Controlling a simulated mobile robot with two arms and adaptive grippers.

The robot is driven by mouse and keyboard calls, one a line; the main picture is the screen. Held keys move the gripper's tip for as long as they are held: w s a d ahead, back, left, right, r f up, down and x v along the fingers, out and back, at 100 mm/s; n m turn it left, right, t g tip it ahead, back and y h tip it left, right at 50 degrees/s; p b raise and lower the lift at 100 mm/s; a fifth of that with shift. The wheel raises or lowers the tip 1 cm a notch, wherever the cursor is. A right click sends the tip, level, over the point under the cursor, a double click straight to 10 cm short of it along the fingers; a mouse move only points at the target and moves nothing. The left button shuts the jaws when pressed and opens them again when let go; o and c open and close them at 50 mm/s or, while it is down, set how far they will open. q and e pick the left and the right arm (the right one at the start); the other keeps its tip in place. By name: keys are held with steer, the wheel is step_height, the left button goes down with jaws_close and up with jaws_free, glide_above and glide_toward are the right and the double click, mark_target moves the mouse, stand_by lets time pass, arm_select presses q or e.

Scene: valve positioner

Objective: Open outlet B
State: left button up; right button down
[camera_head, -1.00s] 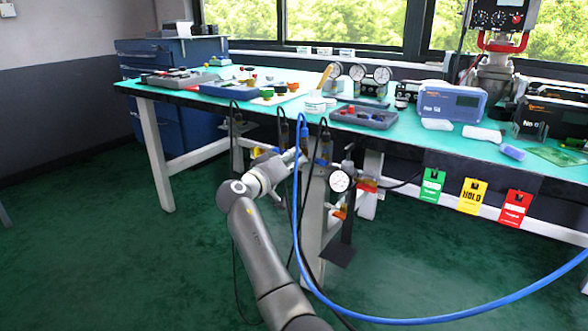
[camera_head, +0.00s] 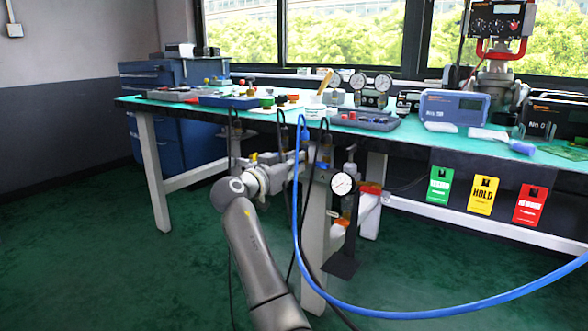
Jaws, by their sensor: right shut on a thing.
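A row of outlet fittings hangs under the front edge of the bench. A blue hose (camera_head: 297,215) meets it near the middle. Yellow (camera_head: 253,158) and blue (camera_head: 322,166) parts show there, and a round white gauge (camera_head: 342,183) is to the right. My right gripper (camera_head: 292,165) reaches in from below at the fittings, just left of the blue part. It is shut on a small fitting part, mostly hidden by the gripper and hoses. I cannot read any outlet letters, so I cannot tell which is outlet B. My left gripper is not in view.
The green-topped bench (camera_head: 400,140) carries trays, gauges and a blue instrument box (camera_head: 455,107). Black cables and the blue hose hang close to my gripper. Green, yellow (camera_head: 481,195) and red tags hang at the right. The floor (camera_head: 110,260) at left is clear.

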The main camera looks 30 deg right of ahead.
steer(key=shift+m, duration=0.3)
steer(key=c, duration=1.6)
jaws_free()
steer(key=shift+o, duration=0.2)
steer(key=v, duration=1.2)
steer(key=shift+f, duration=0.1)
